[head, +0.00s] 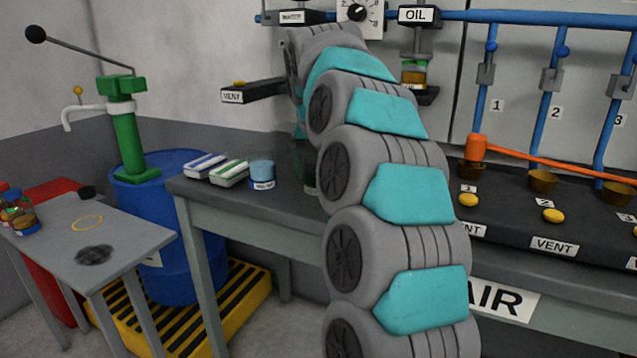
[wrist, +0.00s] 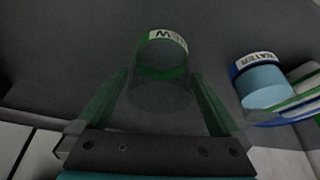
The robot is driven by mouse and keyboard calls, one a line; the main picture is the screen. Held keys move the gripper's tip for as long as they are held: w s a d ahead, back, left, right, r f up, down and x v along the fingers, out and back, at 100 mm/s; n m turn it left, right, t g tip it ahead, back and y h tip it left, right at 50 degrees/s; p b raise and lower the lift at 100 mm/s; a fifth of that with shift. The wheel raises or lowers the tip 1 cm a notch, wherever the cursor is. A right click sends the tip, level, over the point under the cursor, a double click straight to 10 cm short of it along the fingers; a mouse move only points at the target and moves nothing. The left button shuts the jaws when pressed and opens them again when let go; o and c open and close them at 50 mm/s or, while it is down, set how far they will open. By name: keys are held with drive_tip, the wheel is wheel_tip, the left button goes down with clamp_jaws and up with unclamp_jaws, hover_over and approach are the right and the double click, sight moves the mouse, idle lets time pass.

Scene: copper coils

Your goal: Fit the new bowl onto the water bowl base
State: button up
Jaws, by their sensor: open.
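The new bowl (wrist: 162,72) is a clear cup with a green band and a white "NEW" label. It stands on the dark bench in the wrist view; in the head view my arm hides most of it. My gripper (wrist: 160,76) is open, with its green see-through fingers to the left and right of the bowl. I cannot tell whether they touch it. The water bowl base (head: 292,17) seems to be the dark block on the wall, its label too small to read surely. My arm hides the space under it.
A "VENT" shelf (head: 252,92) juts from the wall. The oil unit (head: 416,16) hangs right of my arm. An orange lever (head: 550,160) lies over the cups.

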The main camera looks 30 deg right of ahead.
drive_tip(key=shift+w+d+f, duration=0.15)
drive_tip(key=shift+w+f, duration=0.05)
drive_tip(key=shift+f, duration=0.4)
drive_tip(key=c, duration=1.5)
drive_tip(key=shift+c, duration=0.2)
drive_tip(key=shift+r, duration=0.2)
